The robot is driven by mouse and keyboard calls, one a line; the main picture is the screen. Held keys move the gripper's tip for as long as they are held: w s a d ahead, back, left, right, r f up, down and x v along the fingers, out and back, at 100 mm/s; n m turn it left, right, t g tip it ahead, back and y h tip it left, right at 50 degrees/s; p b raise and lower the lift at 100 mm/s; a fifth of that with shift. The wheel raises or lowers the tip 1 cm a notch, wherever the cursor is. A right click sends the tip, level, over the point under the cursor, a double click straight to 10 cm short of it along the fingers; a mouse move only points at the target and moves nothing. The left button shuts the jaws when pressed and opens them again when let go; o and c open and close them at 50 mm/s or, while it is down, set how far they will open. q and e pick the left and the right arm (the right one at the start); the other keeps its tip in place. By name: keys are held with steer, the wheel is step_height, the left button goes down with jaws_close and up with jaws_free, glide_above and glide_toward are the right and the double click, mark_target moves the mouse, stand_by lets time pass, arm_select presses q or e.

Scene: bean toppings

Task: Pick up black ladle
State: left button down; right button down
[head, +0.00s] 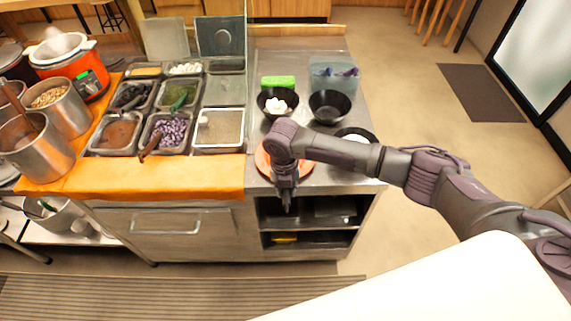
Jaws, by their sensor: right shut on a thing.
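My right gripper (286,194) points down at the front edge of the steel counter, just in front of an orange round plate (262,160). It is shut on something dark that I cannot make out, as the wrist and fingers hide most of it. I cannot clearly pick out a black ladle. In the topping trays to the left, a dark utensil (130,98) lies in the back-left tray, and a brown handle (150,146) sticks out of the tray of purple beans (170,131). My left gripper is not in view.
Black bowls (329,106) stand behind my right wrist, one holding white pieces (276,105). A clear container (333,76) and a green block (278,82) are at the back. Steel pots (36,145) and an orange cooker (69,65) stand at the left. Open shelves (305,240) lie below.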

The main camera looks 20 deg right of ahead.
steer(key=shift+r, duration=0.2)
steer(key=shift+r, duration=0.3)
step_height(320, 180, up, 2)
steer(key=shift+w+r+b, duration=0.1)
steer(key=shift+r+b, duration=0.15)
steer(key=shift+b, duration=0.45)
steer(key=s+d+r+b, duration=0.2)
steer(key=s+d+r, duration=0.5)
steer(key=s+d, duration=0.1)
steer(key=shift+s+r, duration=0.3)
stand_by(0.6)
